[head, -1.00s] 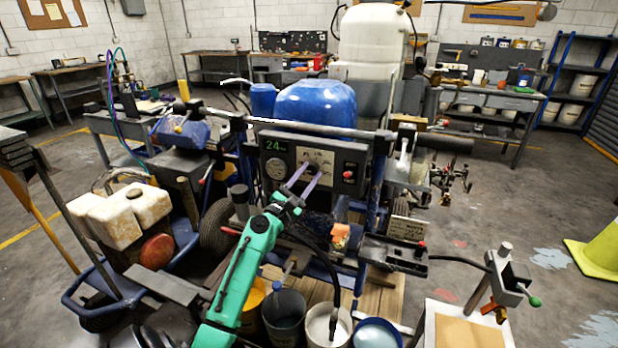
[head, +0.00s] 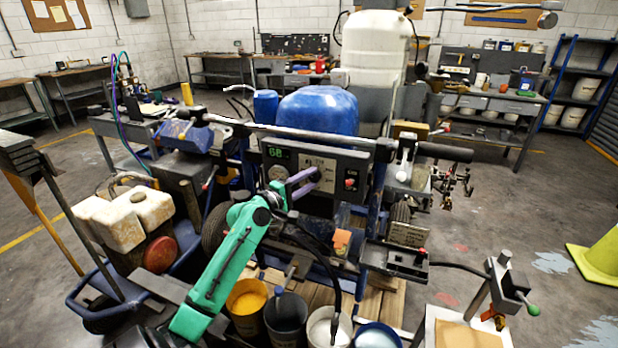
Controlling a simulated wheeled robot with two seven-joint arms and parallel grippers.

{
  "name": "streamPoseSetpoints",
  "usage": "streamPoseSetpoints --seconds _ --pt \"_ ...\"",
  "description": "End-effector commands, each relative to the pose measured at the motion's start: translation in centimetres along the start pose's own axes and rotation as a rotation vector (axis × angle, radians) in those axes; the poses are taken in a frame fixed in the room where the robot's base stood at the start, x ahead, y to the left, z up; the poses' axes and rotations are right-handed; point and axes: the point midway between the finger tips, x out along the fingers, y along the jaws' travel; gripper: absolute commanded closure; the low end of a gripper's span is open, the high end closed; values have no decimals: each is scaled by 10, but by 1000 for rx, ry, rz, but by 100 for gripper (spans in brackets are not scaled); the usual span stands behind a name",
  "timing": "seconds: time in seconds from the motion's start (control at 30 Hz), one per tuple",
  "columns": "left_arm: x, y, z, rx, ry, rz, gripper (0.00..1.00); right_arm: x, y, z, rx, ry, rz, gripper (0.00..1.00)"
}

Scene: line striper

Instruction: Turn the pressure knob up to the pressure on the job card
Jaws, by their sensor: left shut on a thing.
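The grey control panel (head: 330,165) sits at the front of the striper, below the handlebar. Its green display (head: 275,152) appears to read 68. A round gauge (head: 277,173) is below the display, and a red switch (head: 350,183) is at the right. My left gripper (head: 313,177), with purple fingers on a green arm, is shut on the pressure knob in the middle of the panel. The fingers mostly hide the knob. No job card can be made out with a readable pressure. My right gripper is not in view.
The blue tank (head: 318,110) and handlebar (head: 290,132) are behind and above the panel. Several paint buckets, one with orange paint (head: 247,297), stand below my arm. A small lever box (head: 510,285) is at the lower right. Open floor lies to the right.

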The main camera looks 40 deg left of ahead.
Motion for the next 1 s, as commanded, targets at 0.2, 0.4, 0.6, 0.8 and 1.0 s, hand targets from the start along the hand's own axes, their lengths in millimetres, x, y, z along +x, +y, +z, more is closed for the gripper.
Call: streamPoseSetpoints --seconds 0.2,0.4,0.6,0.8,1.0 --pt "0 6 1 189 -2 -85 100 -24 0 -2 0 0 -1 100" --pt "0 8 1 360 -2 -155 100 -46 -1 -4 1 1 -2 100" --pt "0 8 2 508 -3 -216 100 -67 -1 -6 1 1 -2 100" --pt "0 7 3 612 -3 -260 100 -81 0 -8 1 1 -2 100" --pt "1 6 3 671 -2 -282 100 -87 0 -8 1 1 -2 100"
